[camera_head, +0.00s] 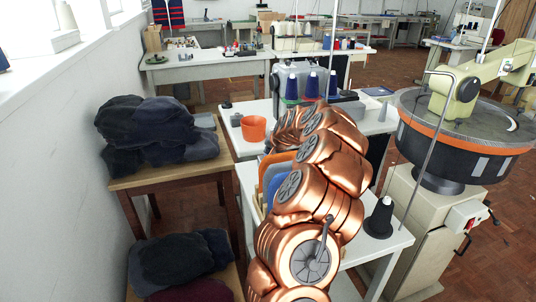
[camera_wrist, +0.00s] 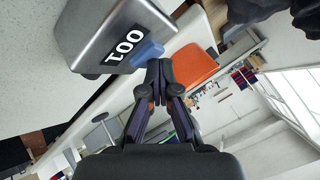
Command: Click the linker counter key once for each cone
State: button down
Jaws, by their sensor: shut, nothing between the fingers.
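In the wrist view, the counter is a grey metal box (camera_wrist: 88,30) with a black display reading 001, seen tilted, and a blue key (camera_wrist: 147,52) on its side. My gripper (camera_wrist: 160,66) is shut and empty, its fingertips right at the blue key. I cannot tell whether they touch it or press it. In the head view, three dark blue cones (camera_head: 311,86) stand in a row on the white table. A black cone (camera_head: 379,218) stands apart at the near table's right corner. My arm hides my gripper and the counter there.
Dark folded garments (camera_head: 160,130) lie on a wooden stand at left. A round linking machine (camera_head: 455,130) stands at right.

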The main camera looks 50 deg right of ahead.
jog(key=shift+r, duration=0.95)
jog(key=shift+r+p, duration=0.7)
jog(key=shift+r, duration=1.8)
